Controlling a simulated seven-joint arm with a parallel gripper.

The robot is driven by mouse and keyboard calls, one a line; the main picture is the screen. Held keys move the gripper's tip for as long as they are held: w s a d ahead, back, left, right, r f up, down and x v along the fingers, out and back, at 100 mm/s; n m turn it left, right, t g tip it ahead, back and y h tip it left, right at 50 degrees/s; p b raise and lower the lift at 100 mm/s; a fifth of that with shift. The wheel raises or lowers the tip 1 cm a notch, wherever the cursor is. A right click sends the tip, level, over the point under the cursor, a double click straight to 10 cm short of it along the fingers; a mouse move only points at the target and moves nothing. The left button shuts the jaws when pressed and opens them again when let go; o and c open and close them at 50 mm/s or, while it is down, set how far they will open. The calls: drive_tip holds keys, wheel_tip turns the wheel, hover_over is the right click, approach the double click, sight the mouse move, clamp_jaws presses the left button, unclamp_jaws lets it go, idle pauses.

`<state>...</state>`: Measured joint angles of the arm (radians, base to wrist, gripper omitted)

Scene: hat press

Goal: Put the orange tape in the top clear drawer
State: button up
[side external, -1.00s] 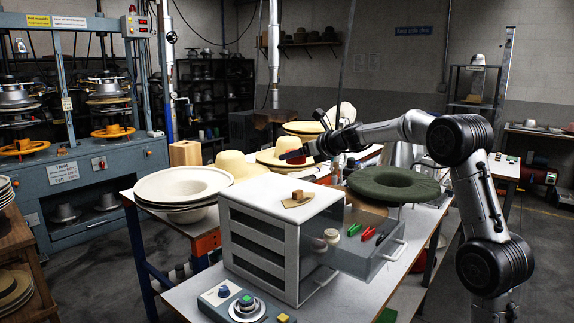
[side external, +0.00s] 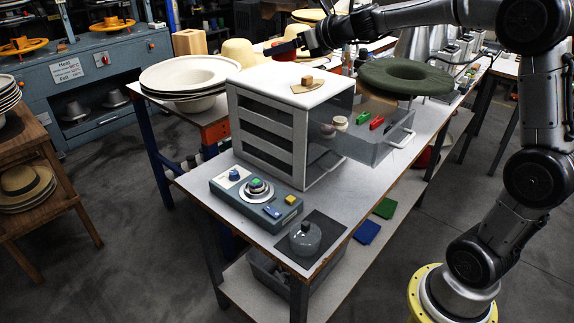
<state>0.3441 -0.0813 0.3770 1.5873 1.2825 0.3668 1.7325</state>
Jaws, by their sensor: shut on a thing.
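My gripper (side external: 284,47) is above and behind the white cabinet, in the upper middle of the picture. It is shut on a small red-orange thing (side external: 284,55), which appears to be the orange tape; the dark fingers hide part of it. The white drawer cabinet (side external: 270,92) stands on the table. Its clear top drawer (side external: 368,147) is pulled out to the right. In the drawer are cream round pieces (side external: 340,123), a green clip (side external: 363,118) and a red clip (side external: 377,122). The gripper is apart from the drawer, to its upper left.
A wooden block (side external: 307,80) on a tan piece sits on the cabinet top. A dark green hat (side external: 390,84) stands just behind the drawer. White hat shapes (side external: 185,75) are stacked at left. A control box (side external: 256,195) is in front of the cabinet.

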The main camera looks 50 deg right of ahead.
drive_tip(key=s+a+f, duration=0.2)
drive_tip(key=a+f, duration=0.5)
drive_tip(key=f, duration=0.1)
drive_tip(key=s+a+f, duration=0.3)
drive_tip(key=a+f, duration=0.4)
drive_tip(key=s+d+f+m+h, duration=0.3)
drive_tip(key=f+m+h, duration=0.1)
drive_tip(key=f, duration=0.3)
drive_tip(key=shift+f, duration=0.3)
drive_tip(key=shift+s, duration=0.1)
